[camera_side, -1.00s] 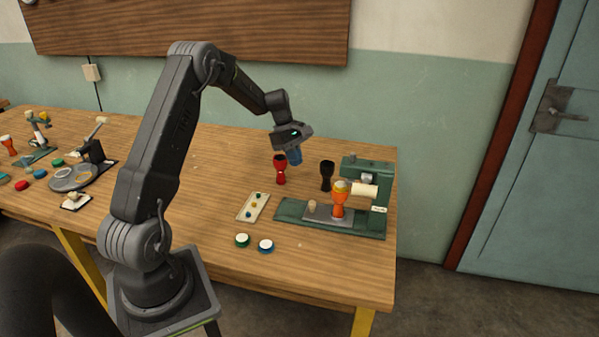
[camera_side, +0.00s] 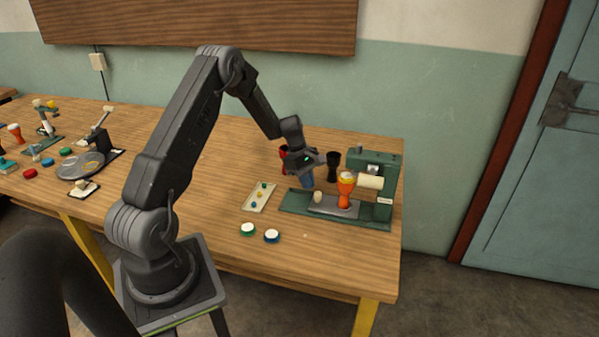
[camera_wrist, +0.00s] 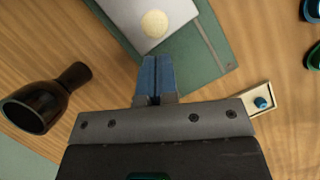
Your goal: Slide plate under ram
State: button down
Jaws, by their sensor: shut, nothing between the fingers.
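The grey plate (camera_side: 328,209) lies on the green base (camera_side: 294,201) of the press. An orange goblet drum (camera_side: 345,190) stands upright on the plate, and a cream knob (camera_side: 318,197) stands at the plate's left end. The cream ram (camera_side: 369,182) shows to the right of the drum's top, on the green press. In the wrist view the plate (camera_wrist: 142,10) and knob (camera_wrist: 154,23) are just beyond my fingertips. My gripper (camera_side: 307,185) points down, blue fingers together and empty, a little left of the knob and apart from it in the wrist view.
A black goblet drum (camera_side: 334,166) and a red one (camera_side: 284,160) stand behind. A cream tray (camera_side: 252,204) with small coloured pieces lies left of the base.

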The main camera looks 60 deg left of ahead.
aim_at(325, 201)
jog(key=shift+w+d, duration=0.2)
jog(key=shift+d, duration=0.4)
jog(key=shift+w+d, duration=1.1)
jog(key=shift+w, duration=0.05)
jog(key=a, duration=0.2)
jog(key=s+a, duration=0.1)
jog(key=a, duration=0.1)
jog(key=shift+s, duration=0.15)
jog(key=v, duration=1)
